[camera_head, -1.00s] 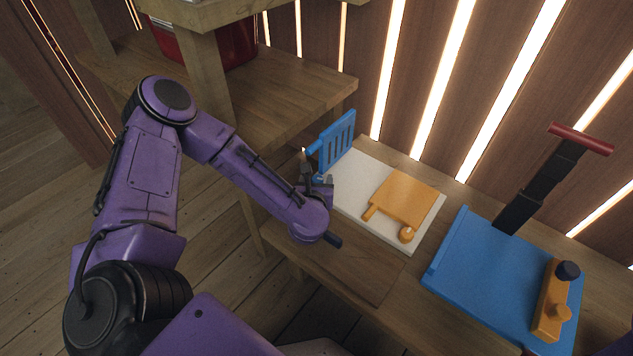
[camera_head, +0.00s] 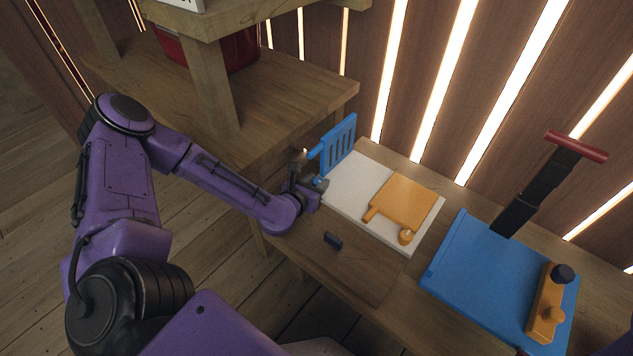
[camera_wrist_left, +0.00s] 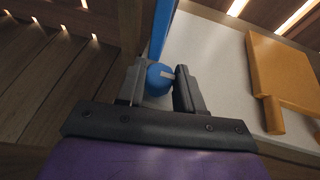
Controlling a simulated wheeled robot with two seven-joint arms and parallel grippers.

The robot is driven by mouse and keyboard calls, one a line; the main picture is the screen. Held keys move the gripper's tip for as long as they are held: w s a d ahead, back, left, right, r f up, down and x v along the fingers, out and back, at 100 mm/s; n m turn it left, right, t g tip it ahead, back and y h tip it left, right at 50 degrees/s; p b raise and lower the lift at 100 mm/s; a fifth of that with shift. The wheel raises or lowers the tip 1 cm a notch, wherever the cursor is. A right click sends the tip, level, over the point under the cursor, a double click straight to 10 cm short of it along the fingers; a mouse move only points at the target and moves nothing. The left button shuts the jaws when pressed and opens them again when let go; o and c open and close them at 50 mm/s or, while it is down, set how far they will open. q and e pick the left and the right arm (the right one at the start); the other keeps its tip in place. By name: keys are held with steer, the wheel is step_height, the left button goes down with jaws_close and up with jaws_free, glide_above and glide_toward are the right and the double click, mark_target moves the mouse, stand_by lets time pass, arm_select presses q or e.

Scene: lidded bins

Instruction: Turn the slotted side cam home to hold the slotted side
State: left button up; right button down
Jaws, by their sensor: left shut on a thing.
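The blue slotted side (camera_head: 338,144) stands upright at the left edge of a white board. Its cam, a round blue knob with a pale mark (camera_wrist_left: 160,78), shows in the left wrist view at the near end of the slotted side. My left gripper (camera_head: 311,180) is at that knob, with one finger on each side of it, shut on it. In the head view the gripper mostly hides the knob. My right gripper is not in view.
An orange panel with round pegs (camera_head: 402,201) lies on the white board (camera_head: 350,185). A blue panel (camera_head: 480,271) and an orange block (camera_head: 547,306) are at right. A wooden shelf (camera_head: 290,95) stands behind my arm.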

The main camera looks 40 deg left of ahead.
arm_select(q)
steer(key=o, duration=1)
steer(key=p+v, duration=0.4)
steer(key=v, duration=0.5)
steer(key=shift+s+r, duration=0.2)
steer(key=shift+r, duration=0.05)
steer(key=shift+s+r+p, duration=0.1)
steer(key=shift+s+p, duration=0.2)
steer(key=shift+s, duration=0.2)
steer(key=shift+s, duration=0.1)
